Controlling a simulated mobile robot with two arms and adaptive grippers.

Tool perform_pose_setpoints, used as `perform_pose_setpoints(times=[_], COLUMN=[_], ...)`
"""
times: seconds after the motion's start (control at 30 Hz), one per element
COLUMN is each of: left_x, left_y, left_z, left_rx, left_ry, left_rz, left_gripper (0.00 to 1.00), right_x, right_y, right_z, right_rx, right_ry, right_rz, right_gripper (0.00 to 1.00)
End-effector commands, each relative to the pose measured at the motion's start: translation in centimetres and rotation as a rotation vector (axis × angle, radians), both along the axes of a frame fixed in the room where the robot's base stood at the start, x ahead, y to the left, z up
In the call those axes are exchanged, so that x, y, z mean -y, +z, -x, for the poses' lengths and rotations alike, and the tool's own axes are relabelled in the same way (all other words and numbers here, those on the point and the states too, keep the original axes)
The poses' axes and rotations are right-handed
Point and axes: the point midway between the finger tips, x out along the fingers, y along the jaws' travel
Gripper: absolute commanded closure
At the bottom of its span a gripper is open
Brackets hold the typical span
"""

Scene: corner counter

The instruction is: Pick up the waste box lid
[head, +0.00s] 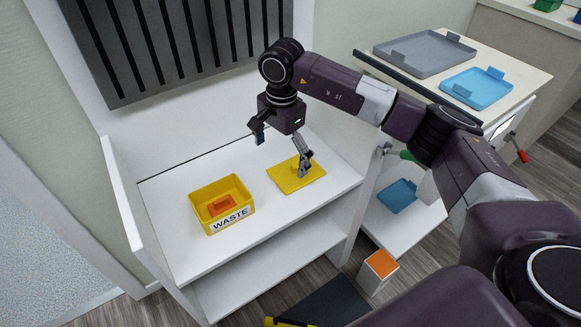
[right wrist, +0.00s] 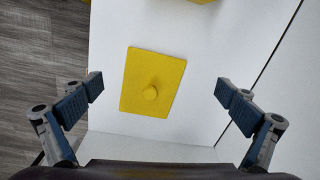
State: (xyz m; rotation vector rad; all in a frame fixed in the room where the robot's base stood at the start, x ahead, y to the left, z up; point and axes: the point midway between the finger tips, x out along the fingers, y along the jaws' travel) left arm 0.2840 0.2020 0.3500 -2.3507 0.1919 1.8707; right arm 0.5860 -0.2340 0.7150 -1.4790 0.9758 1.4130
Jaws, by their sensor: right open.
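The waste box lid (head: 290,184) is a flat yellow plate lying on the white counter shelf, to the right of the waste box. In the right wrist view the lid (right wrist: 152,68) shows a round knob at its middle. The yellow waste box (head: 203,214), labelled WASTE, stands open with an orange item inside. My right gripper (head: 281,155) is open and empty, above the lid. In the right wrist view its fingers (right wrist: 160,89) stand wide apart on either side of the lid, and the lid lies beyond them. My left gripper is not in view.
A grey slatted panel (head: 165,45) stands behind the shelf. A white side wall (head: 122,195) bounds the shelf at left. To the right, a table holds a grey tray (head: 425,54) and a blue tray (head: 476,88). Bare shelf surrounds the lid.

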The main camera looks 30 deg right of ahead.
Motion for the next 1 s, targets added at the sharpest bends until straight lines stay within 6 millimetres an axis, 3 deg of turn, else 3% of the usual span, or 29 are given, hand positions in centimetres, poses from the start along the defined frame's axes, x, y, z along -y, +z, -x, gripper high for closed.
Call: perform_pose_setpoints(times=[0.03, 0.1, 0.2, 0.53, 0.8, 1.0], left_x=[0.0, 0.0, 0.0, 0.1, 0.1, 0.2], left_y=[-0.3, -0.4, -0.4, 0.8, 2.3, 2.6], left_z=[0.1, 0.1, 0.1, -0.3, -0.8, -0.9], left_rx=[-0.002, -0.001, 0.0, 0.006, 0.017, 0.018], left_ry=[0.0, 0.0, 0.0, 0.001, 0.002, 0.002], left_rz=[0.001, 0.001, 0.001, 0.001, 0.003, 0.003], left_gripper=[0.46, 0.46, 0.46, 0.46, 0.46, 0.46], right_x=[1.9, 3.6, 4.6, 4.7, 4.9, 4.9], right_y=[0.7, 1.2, 1.0, -2.2, -6.0, -6.2], right_z=[-0.1, -0.1, 0.0, 0.0, -0.1, -0.1], right_rx=[-0.004, -0.014, -0.021, -0.022, -0.021, -0.02], right_ry=[-0.005, -0.01, -0.013, -0.011, -0.012, -0.011], right_rz=[0.055, 0.106, 0.136, 0.133, 0.131, 0.132], right_gripper=[0.0, 0.0, 0.0, 0.0, 0.0, 0.0])
